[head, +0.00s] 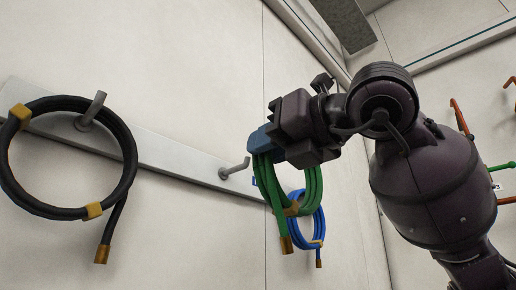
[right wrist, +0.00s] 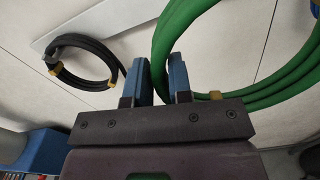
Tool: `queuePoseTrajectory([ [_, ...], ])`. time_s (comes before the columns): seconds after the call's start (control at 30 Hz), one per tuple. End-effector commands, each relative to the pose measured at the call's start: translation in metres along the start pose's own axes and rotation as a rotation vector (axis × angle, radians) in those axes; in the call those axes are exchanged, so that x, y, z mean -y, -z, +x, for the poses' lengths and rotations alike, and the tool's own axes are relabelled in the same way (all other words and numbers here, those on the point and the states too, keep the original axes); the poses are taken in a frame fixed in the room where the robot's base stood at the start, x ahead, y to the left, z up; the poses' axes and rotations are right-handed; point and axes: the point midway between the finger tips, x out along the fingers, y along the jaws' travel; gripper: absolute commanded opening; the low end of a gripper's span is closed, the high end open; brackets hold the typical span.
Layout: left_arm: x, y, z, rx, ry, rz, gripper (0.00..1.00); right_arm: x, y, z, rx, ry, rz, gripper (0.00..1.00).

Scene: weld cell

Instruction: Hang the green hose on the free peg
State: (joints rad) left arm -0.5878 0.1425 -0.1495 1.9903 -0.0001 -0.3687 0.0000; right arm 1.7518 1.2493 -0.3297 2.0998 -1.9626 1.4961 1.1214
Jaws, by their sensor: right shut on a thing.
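The green hose (head: 312,185) is a coil with brass-coloured ends, hanging down from my right gripper (head: 262,140). The gripper's blue fingers are shut on the top of the coil. In the right wrist view, the green hose (right wrist: 270,90) passes at the fingers (right wrist: 165,75) and loops off to the right. The free peg (head: 235,168) is a bare grey peg on the wall rail, just left of the green hose and apart from it in the head view. My left gripper is in neither view.
A black hose (head: 130,160) hangs on the left peg (head: 92,108) of the grey rail (head: 165,155). A blue hose (head: 320,222) shows partly behind the green one. Orange and green items (head: 504,167) are on the right wall. The wall below the free peg is clear.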

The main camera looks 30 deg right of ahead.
Motion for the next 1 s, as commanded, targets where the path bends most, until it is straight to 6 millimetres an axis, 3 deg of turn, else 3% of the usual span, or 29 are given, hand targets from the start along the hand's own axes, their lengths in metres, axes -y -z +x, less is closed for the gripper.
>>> queuePoseTrajectory([
  [0.27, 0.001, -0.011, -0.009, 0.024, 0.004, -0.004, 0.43, 0.000, 0.000, 0.011, 0.000, -0.001, 0.000, 0.00],
  [1.0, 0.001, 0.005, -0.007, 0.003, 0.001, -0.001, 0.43, 0.001, 0.004, 0.047, -0.001, 0.000, 0.000, 0.00],
])
